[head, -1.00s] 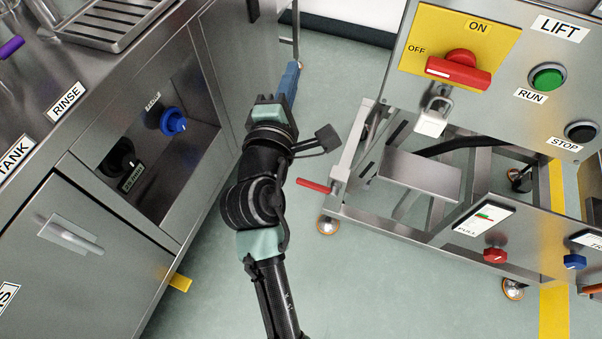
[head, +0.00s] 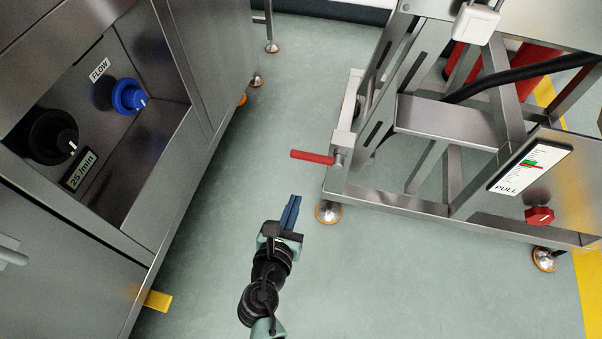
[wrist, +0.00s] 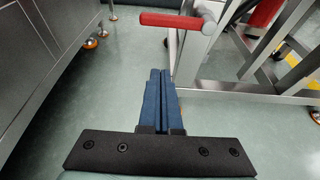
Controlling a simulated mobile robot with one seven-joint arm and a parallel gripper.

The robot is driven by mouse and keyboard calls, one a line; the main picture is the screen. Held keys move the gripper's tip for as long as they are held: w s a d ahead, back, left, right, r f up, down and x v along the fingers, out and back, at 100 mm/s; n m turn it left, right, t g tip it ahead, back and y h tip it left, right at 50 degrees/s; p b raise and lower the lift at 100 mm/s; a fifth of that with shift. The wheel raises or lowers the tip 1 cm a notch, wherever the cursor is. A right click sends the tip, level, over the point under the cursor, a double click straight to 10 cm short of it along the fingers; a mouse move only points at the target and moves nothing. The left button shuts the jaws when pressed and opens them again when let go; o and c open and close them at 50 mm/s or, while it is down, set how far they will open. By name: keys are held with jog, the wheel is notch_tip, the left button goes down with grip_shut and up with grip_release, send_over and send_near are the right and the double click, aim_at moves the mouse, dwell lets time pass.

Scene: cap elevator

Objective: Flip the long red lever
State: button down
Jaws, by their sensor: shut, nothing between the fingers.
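The long red lever (head: 313,157) sticks out to the left from a pivot on the near left corner post of the steel frame, lying roughly level. In the wrist view the red lever (wrist: 171,19) shows ahead of the fingers, near the top, with its right end at the pivot. My gripper (head: 291,207) is below and slightly left of the lever in the head view, pointing up the picture. Its blue fingers are together and empty, and in the wrist view the closed fingers (wrist: 160,85) point toward the lever without touching it.
The steel lift frame (head: 395,203) stands at the right, with a small red knob (head: 539,216) on its low panel. A steel cabinet at the left holds a blue flow knob (head: 130,97) and a black knob (head: 53,138). Open green floor lies between them.

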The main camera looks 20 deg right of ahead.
aim_at(317, 158)
dwell(0.3)
jog(key=f+b+x, duration=0.1)
jog(key=b+x, duration=0.5)
jog(key=x, duration=0.3)
jog(key=shift+w+d+r, duration=0.15)
jog(key=shift+r, duration=0.95)
jog(key=shift+w+d+r, duration=0.1)
jog(key=shift+w+r, duration=0.05)
jog(key=shift+r, duration=1)
jog(key=shift+r+p, duration=0.15)
jog(key=shift+p, duration=0.15)
